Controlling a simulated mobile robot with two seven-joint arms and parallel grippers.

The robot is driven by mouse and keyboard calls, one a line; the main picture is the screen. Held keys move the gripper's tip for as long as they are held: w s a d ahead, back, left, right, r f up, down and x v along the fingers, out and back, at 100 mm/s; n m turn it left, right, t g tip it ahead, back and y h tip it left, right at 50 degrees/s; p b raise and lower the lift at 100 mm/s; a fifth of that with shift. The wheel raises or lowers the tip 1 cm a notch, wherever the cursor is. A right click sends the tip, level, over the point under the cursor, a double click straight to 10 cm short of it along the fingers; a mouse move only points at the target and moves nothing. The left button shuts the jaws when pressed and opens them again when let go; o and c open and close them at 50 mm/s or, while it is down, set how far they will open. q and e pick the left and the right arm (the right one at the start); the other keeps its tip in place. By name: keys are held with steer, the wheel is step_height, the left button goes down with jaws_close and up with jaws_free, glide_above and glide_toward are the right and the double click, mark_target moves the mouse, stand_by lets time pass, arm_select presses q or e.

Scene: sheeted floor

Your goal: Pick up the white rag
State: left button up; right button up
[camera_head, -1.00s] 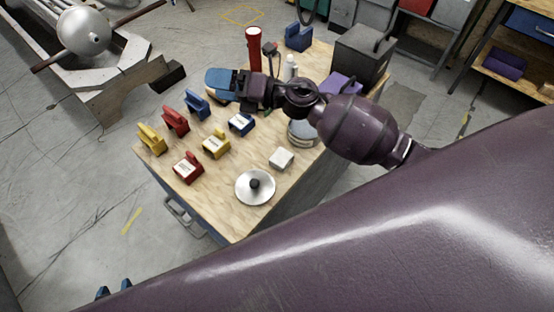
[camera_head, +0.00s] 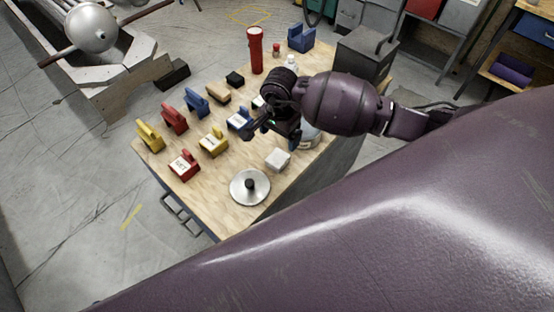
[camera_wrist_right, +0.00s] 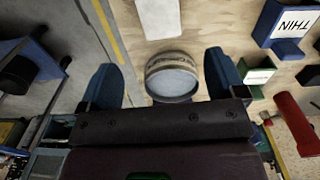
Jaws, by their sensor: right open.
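The white rag (camera_head: 278,159) is a small folded pad lying on the wooden worktable (camera_head: 215,205), between the round metal lid and my right arm. In the right wrist view the white rag (camera_wrist_right: 159,17) shows at the top edge, partly cut off. My right gripper (camera_head: 259,129) is above the table, left of and beyond the rag in the head view. In the wrist view its two blue fingers (camera_wrist_right: 163,82) are wide apart and empty, with a round tin between them in the picture. My left gripper is out of view.
A silver lid with a black knob (camera_head: 250,187) lies near the table's front corner. The round tin (camera_wrist_right: 172,78) stands close to the rag. Several red, yellow and blue holders (camera_head: 184,165) stand to the left. A red flashlight (camera_head: 255,50) stands at the back.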

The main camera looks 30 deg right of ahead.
glide_above(278, 157)
steer(key=f, duration=0.5)
steer(key=shift+d, duration=0.2)
steer(key=shift+a+f, duration=0.15)
steer(key=shift+f, duration=1.05)
steer(key=shift+a+f, duration=0.15)
steer(key=shift+f, duration=1.5)
steer(key=shift+c, duration=0.4)
steer(key=c, duration=0.9)
steer(key=shift+r, duration=0.1)
